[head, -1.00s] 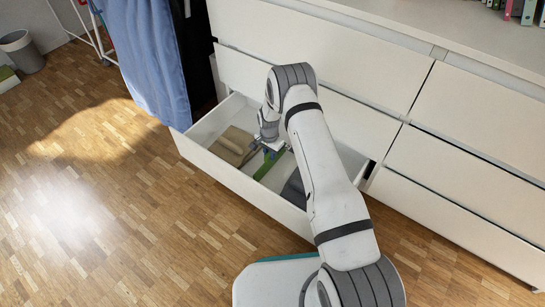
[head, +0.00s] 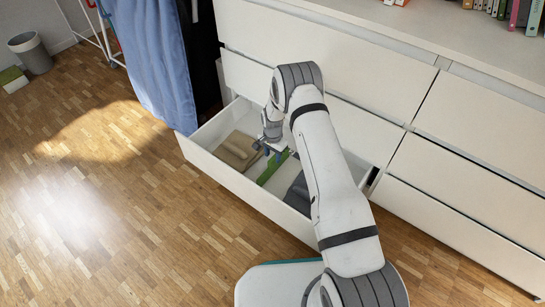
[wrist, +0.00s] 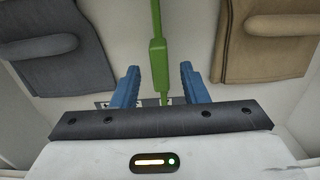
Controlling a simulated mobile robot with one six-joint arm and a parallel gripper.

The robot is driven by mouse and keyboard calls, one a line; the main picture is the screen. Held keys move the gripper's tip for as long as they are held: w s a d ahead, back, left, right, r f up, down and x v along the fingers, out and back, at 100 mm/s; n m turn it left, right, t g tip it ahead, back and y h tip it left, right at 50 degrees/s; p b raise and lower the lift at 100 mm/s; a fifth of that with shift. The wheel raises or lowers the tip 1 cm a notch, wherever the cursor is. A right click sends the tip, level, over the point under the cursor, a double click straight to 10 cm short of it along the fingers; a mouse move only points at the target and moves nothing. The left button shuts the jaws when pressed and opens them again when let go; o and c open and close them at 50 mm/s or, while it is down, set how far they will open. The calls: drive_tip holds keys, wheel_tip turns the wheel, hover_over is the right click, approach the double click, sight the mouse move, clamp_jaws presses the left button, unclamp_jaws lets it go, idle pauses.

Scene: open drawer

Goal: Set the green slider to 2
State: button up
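The green slider (wrist: 158,62) is a long thin green bar with a thicker block along it, in the open drawer (head: 235,180). It also shows as a green strip below my gripper in the head view (head: 268,174). My gripper (wrist: 158,86) is open, with its blue fingers apart on either side of the bar's line. Whether the fingers touch the bar I cannot tell. A strip with small dark marks (wrist: 104,104) is partly hidden by the gripper, and its numbers are unreadable.
In the drawer, a tan folded cloth (head: 237,150) lies left of the slider and a dark grey one (head: 298,194) lies right of it. Blue fabric (head: 150,60) hangs by the dresser (head: 330,50).

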drive_tip(key=shift+r+p, duration=0.65)
drive_tip(key=shift+r, duration=1.7)
drive_tip(key=shift+r, duration=0.25)
drive_tip(key=s+d+r+n+p, duration=0.1)
drive_tip(key=s+d+r+p, duration=0.3)
drive_tip(key=r, duration=1.1)
drive_tip(key=s+r+n+t+p, duration=0.15)
drive_tip(key=r+p, duration=0.55)
drive_tip(key=r, duration=0.8)
drive_tip(key=s+d+r+n+p, duration=0.15)
drive_tip(key=s+r+p, duration=0.3)
drive_tip(key=r, duration=1.05)
drive_tip(key=s+d+r+n+p, duration=0.2)
drive_tip(key=s+r+p, duration=0.6)
drive_tip(key=s+r, duration=0.5)
drive_tip(key=s+d+r+n+t+p, duration=0.1)
drive_tip(key=s+d+r+n+p, duration=0.1)
drive_tip(key=s+r+p, duration=0.7)
drive_tip(key=s+r, duration=0.4)
drive_tip(key=r, duration=0.2)
drive_tip(key=shift+d+r, duration=0.35)
